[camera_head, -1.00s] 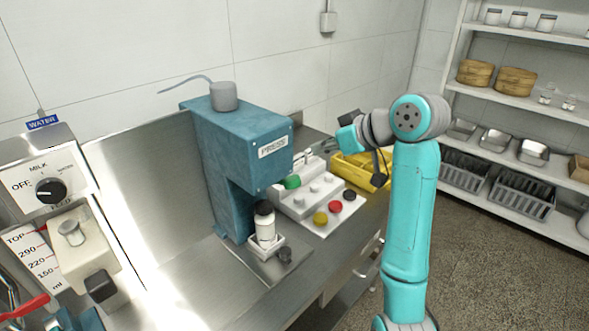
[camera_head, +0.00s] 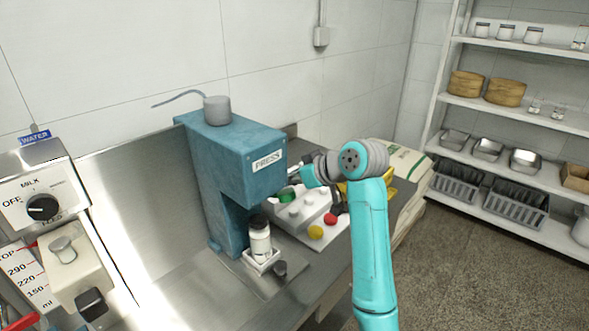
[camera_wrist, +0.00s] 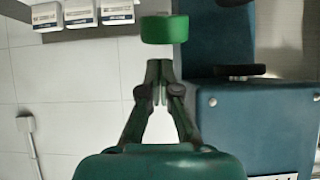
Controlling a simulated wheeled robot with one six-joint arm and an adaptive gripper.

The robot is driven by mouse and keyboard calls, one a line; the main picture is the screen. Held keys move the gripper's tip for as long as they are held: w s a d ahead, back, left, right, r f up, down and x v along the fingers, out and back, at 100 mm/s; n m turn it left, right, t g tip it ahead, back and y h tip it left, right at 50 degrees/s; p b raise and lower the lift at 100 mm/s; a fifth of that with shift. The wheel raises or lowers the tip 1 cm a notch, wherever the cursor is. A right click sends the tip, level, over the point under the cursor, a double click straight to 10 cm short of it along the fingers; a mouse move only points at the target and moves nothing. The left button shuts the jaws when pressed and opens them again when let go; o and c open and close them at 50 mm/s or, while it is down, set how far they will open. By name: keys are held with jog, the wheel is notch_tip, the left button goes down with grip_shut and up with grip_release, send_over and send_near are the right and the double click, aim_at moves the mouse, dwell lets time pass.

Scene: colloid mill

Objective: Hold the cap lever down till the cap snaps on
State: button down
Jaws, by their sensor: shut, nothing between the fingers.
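The blue-green press (camera_head: 235,150) stands on the steel counter, and its side fills the right of the wrist view (camera_wrist: 260,120). A white bottle with a dark top (camera_head: 260,238) stands upright in a white holder under the press head. A green cylindrical knob (camera_head: 287,195), seemingly the cap lever's handle, is beside the press; its link to the press is not clear. In the wrist view the green knob (camera_wrist: 164,29) lies just beyond the fingertips, with a small apparent gap. My gripper (camera_wrist: 160,68) is shut and empty, right of the press head in the head view.
A small dark knob (camera_head: 280,268) is in front of the bottle. Shelves (camera_head: 515,120) stand at the far right.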

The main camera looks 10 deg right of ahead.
jog(key=shift+s+f, duration=0.25)
jog(key=shift+f, duration=0.35)
jog(key=shift+d, duration=0.1)
jog(key=shift+f, duration=0.1)
